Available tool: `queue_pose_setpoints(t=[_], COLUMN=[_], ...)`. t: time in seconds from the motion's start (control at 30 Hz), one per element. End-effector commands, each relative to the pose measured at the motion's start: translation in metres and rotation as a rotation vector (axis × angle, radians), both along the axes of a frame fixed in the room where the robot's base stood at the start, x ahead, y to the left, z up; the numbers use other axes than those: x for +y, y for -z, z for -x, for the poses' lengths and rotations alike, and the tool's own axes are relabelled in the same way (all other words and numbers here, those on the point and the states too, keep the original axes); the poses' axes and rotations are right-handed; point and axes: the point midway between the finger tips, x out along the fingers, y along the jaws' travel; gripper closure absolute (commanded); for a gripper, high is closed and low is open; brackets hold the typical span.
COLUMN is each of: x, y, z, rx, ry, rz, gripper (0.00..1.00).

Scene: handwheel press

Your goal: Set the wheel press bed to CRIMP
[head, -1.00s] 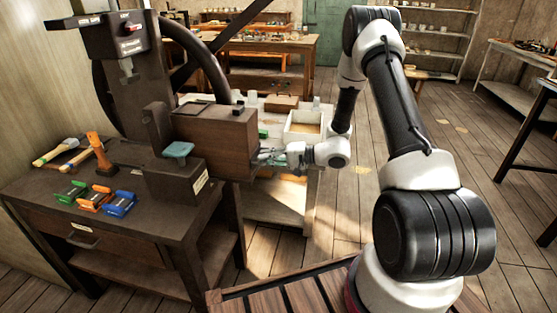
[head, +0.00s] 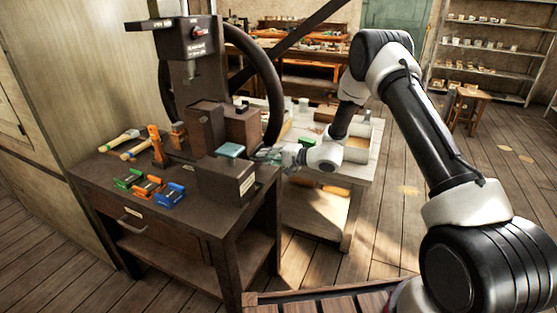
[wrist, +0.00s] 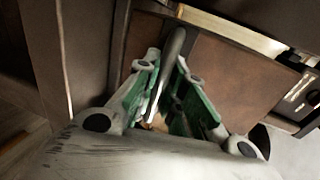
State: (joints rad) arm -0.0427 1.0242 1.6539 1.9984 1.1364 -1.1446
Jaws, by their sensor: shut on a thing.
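The press stands on a dark workbench (head: 210,215), with an upright column (head: 188,85) and a head (head: 195,40). Its large dark handwheel (head: 270,75) is behind and right of the column. My gripper (head: 270,156) is low at the press's right side, by the lower wheel rim. A brown box (head: 242,124) sits behind a block (head: 226,182) with a teal top and a pale label. The label's words are unreadable.
Green, orange and blue tools (head: 150,187) and mallets (head: 120,140) lie on the bench's left. A white table (head: 350,172) with bins stands close behind my gripper. Open wooden floor (head: 410,180) lies to the right, with shelves at the back.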

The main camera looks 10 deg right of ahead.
Motion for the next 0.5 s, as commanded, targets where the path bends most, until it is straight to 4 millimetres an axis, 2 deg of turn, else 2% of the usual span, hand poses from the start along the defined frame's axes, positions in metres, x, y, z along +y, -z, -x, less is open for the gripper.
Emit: queue_pose_setpoints(t=[0.2,0.5], x=[0.023,0.034], y=[0.001,0.001], z=[-0.012,-0.02], rx=[0.001,0.0], ry=[-0.002,0.0], rz=[0.001,0.001], gripper=[1.0,1.0])
